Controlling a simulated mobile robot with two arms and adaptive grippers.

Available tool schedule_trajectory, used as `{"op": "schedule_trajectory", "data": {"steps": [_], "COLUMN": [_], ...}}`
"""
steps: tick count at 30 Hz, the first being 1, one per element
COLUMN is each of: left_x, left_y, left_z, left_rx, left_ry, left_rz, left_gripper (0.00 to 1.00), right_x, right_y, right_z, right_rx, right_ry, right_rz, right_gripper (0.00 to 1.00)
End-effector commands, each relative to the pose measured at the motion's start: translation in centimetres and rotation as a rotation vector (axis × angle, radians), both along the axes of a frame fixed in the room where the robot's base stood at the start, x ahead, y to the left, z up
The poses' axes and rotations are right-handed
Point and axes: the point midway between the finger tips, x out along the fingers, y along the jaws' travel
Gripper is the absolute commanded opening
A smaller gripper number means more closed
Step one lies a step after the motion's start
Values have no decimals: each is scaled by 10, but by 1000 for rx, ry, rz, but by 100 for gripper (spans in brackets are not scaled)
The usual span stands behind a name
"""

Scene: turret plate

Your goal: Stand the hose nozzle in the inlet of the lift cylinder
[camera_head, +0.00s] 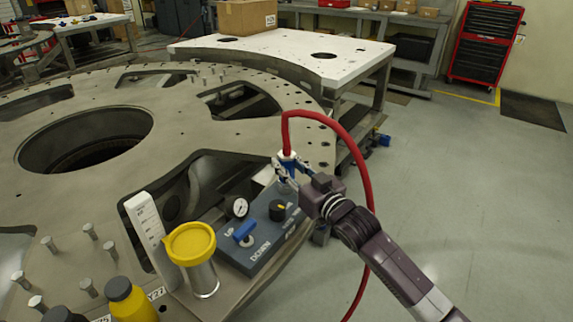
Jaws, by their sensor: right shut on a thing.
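The red hose (352,142) arches up and over, and its near end runs down to a blue and white nozzle (288,155). My right gripper (289,168) is shut on the nozzle and holds it roughly upright, above the far right end of the blue-grey control box. The gripper's fingers partly hide what is below the nozzle, and I cannot tell whether the nozzle touches anything. My left gripper is out of view.
A white scale (145,222) stands beside the yellow-topped cylinder. A yellow bottle (133,302) and several metal pins stand on the large turret plate (200,135). Open floor lies at right.

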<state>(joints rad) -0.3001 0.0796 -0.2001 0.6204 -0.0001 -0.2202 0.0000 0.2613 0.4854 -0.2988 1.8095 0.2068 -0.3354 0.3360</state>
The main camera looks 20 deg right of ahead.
Motion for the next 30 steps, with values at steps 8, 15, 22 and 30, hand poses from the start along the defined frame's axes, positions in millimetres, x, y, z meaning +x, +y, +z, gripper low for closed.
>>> {"op": "schedule_trajectory", "data": {"steps": [8,15,22,30], "left_x": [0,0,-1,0], "left_y": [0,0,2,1], "left_z": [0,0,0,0], "left_rx": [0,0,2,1], "left_ry": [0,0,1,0], "left_rz": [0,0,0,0], "left_gripper": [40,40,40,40], "right_x": [0,0,-10,-58], "right_y": [0,0,-3,-16], "right_z": [-4,-3,-6,-6], "right_rx": [-1,-1,-1,-2], "right_ry": [9,7,11,13], "right_rz": [0,0,-1,0], "right_gripper": [40,45,45,45]}}
